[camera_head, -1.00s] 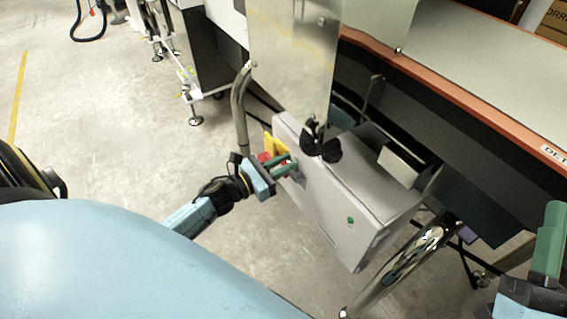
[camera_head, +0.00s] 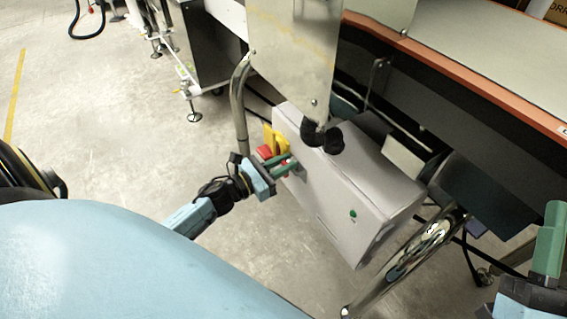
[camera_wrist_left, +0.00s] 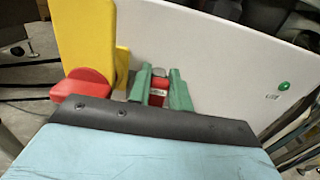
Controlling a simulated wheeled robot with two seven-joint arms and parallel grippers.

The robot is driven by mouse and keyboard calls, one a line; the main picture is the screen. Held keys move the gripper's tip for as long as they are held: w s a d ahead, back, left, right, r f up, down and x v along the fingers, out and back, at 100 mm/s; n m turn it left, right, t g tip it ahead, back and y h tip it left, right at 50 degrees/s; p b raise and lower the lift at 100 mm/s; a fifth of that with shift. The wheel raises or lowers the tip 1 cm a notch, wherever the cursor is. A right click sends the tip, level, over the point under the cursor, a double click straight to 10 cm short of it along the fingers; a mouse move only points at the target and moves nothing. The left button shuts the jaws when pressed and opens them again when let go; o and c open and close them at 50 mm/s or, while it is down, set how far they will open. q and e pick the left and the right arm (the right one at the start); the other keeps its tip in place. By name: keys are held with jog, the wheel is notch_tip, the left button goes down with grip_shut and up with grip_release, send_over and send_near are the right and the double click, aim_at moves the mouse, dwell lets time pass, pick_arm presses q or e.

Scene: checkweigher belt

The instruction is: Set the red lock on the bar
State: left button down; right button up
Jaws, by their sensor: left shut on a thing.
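My left gripper (camera_head: 288,166) is shut at the side of the pale grey box, with its green fingers pointing toward the box. In the left wrist view a small red lock (camera_wrist_left: 158,94) shows between the green fingers (camera_wrist_left: 160,90), mostly hidden by them. A yellow plate (camera_wrist_left: 88,40) with a red handle (camera_wrist_left: 80,84) is just left of the fingers; the plate also shows in the head view (camera_head: 269,138). I cannot make out the bar clearly, or whether the lock touches it. My right gripper (camera_head: 548,240) is at the lower right edge; its jaw opening is not clear.
The grey box (camera_head: 345,185) with a green button (camera_head: 353,213) hangs under the belt machine. A metal post (camera_head: 239,105) stands behind my left gripper, and black knobs (camera_head: 321,136) sit above the box.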

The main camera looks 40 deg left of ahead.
pick_arm(q)
jog(key=shift+f, duration=0.15)
jog(key=c, duration=1.7)
grip_release()
jog(key=shift+f, duration=0.1)
jog(key=shift+c, duration=0.2)
jog(key=o, duration=0.6)
jog(key=shift+c, duration=0.2)
jog(key=shift+s, duration=0.1)
jog(key=p+v, duration=0.3)
jog(key=v, duration=1)
jog(key=shift+a, duration=0.15)
